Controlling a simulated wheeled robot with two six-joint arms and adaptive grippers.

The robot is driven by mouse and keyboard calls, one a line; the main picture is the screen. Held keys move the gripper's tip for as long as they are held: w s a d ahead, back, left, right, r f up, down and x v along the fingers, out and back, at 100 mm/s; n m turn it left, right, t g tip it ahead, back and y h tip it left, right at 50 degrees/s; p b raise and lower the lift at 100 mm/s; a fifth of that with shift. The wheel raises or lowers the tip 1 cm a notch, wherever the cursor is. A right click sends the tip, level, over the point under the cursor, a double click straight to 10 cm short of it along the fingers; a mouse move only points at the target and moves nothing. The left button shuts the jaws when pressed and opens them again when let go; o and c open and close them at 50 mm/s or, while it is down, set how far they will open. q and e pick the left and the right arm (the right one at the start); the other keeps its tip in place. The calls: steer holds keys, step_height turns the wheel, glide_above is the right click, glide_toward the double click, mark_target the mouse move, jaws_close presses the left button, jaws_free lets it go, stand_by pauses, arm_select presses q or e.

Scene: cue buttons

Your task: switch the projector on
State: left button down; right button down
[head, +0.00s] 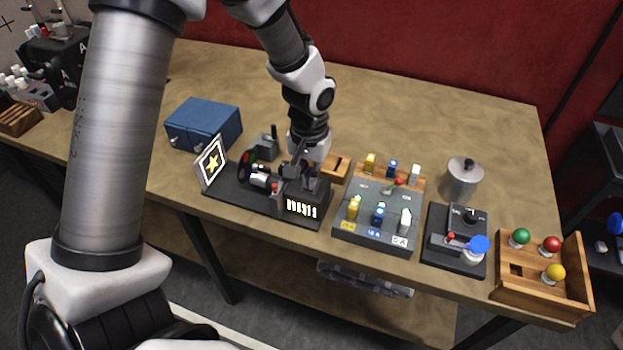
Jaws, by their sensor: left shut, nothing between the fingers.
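The projector appears to be the black assembly on a flat black base (235,199), with a dark coloured disc (246,166), a lens barrel (262,181) and a block with bright pale bars (301,208). A white-framed card with a yellow star (212,163) stands at its left end. My left gripper (300,178) is shut and empty, pointing down at the block's top. Its fingers overlap the dark parts there, so I cannot tell whether they touch. My right gripper is out of view.
Right of it stand a grey panel with yellow, blue and white plugs (365,232), a black dial box with a blue knob (455,240), a wooden tray of coloured knobs (540,295) and a metal canister (461,180). A blue box (204,125) sits left. The table's back (430,110) is clear.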

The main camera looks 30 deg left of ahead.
arm_select(q)
steer(key=shift+r+p, duration=3.35)
steer(key=shift+r, duration=0.3)
steer(key=shift+f, duration=0.1)
steer(key=shift+s+f, duration=0.1)
steer(key=shift+f, duration=0.3)
steer(key=s+d+f+g+b, duration=0.2)
steer(key=s+f+b, duration=0.1)
steer(key=s+f, duration=1.1)
steer(key=s+d+f+g+b, duration=0.2)
steer(key=s+d+f+b, duration=0.1)
steer(key=s+f, duration=1.05)
steer(key=w+a+f+m+t, duration=0.1)
steer(key=w+m+t, duration=0.1)
steer(key=w+t, duration=0.2)
steer(key=w, duration=0.2)
steer(key=shift+w+f, duration=0.25)
steer(key=shift+w, duration=0.1)
